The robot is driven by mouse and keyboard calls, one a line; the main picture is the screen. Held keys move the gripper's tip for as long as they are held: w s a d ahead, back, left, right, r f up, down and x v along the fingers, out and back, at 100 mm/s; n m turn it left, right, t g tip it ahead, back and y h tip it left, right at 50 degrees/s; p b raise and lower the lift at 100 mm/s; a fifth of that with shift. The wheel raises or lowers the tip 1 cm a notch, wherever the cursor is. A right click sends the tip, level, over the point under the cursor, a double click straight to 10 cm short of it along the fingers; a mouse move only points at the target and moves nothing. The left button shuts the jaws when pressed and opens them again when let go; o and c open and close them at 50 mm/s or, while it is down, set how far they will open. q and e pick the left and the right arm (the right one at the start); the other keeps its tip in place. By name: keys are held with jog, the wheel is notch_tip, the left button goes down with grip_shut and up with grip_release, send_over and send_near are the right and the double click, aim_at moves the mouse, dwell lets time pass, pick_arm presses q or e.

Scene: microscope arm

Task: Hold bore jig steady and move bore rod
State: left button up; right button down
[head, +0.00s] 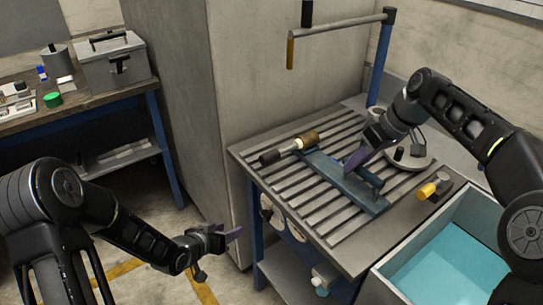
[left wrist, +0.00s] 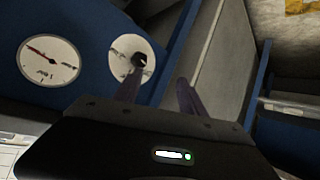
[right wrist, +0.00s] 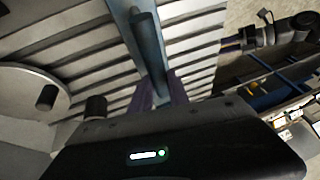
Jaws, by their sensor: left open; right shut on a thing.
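The bore jig (head: 335,180) is a long blue bar with a raised handle, lying across the slotted table. My right gripper (head: 357,158) is shut on it from above, at the handle; in the right wrist view the blue jig (right wrist: 146,45) runs between the fingers (right wrist: 158,92). What looks like the bore rod (head: 290,146), dark with a white collar and brown grip, lies at the jig's far left end. I cannot tell whether it sits in the jig. My left gripper (head: 235,234) is open and empty, low in front of the table's left side; its fingers (left wrist: 157,90) show apart.
The slotted table (head: 345,245) has round dials (left wrist: 48,60) and a dark knob on its blue front. A yellow-ended piece (head: 434,187), a round grey base (head: 410,155) and a teal-lined bin (head: 455,260) are on the right. A post with a crossbar (head: 340,27) stands behind.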

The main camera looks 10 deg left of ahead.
aim_at(270, 156)
pick_arm(q)
jog(key=w+a+r+m+t+h, duration=0.1)
jog(key=w+r+m+t, duration=0.1)
jog(key=r, duration=0.4)
jog(key=w+a+r+m+t+h, duration=0.1)
jog(key=w+a+r+m+h, duration=0.15)
jog(key=r, duration=0.45)
jog(key=s+d+r+m+h, duration=0.3)
jog(key=d+r+m+h, duration=0.3)
jog(key=r, duration=0.2)
jog(key=shift+g, duration=0.4)
jog(key=shift+w+d, duration=0.15)
jog(key=shift+d, duration=0.05)
jog(key=x, duration=1.1)
jog(key=shift+w+d+f, duration=0.1)
jog(key=shift+w+d, duration=0.1)
jog(key=shift+w, duration=0.2)
jog(key=shift+c, duration=0.3)
grip_shut()
